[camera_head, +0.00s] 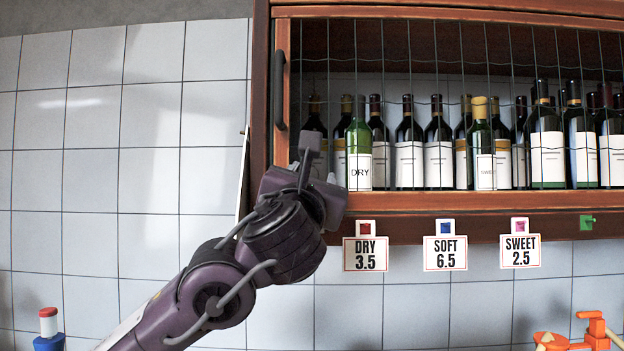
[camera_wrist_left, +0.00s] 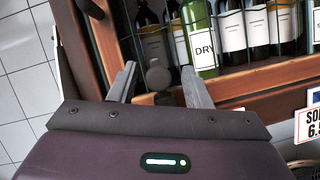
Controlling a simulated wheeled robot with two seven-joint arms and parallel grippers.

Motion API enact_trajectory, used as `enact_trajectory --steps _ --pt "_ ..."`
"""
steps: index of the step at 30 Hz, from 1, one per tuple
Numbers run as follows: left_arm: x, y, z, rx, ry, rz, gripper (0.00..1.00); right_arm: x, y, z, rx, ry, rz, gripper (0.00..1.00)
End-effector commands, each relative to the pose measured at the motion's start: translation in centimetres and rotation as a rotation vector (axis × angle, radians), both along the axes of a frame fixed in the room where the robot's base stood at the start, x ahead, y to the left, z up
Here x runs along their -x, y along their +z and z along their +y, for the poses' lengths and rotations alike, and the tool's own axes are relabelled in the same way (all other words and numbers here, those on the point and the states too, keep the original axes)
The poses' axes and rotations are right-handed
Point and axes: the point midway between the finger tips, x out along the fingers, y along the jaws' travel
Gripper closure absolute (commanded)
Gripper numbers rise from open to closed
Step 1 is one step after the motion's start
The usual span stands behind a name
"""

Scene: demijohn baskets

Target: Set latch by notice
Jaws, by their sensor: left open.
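Three notices hang under the cabinet's bottom rail in the head view: DRY 3.5 (camera_head: 366,255), SOFT 6.5 (camera_head: 445,254) and SWEET 2.5 (camera_head: 520,251). Behind the wire mesh, a green bottle labelled DRY (camera_head: 359,160) and another labelled SWEET (camera_head: 484,150) stand in front of dark bottles. A round dark grey knob (camera_wrist_left: 157,76), perhaps the latch, shows in the left wrist view at the door frame's lower left. My left gripper (camera_head: 318,163) is open, its fingertips either side of the knob in that view; contact cannot be told. My right gripper is out of view.
A dark vertical handle (camera_head: 279,90) sits on the wooden door frame above my left gripper. A green peg (camera_head: 586,223) without a card is under the rail at right. A blue bottle with a red cap (camera_head: 48,325) and an orange object (camera_head: 598,330) stand low at the sides.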

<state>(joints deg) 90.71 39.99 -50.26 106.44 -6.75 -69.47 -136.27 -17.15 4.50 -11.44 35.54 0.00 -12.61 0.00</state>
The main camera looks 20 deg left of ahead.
Motion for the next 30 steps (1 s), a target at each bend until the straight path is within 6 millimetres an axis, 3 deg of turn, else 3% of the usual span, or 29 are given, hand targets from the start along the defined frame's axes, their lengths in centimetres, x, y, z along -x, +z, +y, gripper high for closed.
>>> enact_trajectory --steps 12,30 --pt "5.8 -2.6 -1.0 -0.001 -0.002 0.003 0.56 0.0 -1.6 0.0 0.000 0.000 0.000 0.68" --pt "6.5 -2.7 -1.0 -0.002 0.002 0.002 0.56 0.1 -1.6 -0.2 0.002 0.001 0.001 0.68"
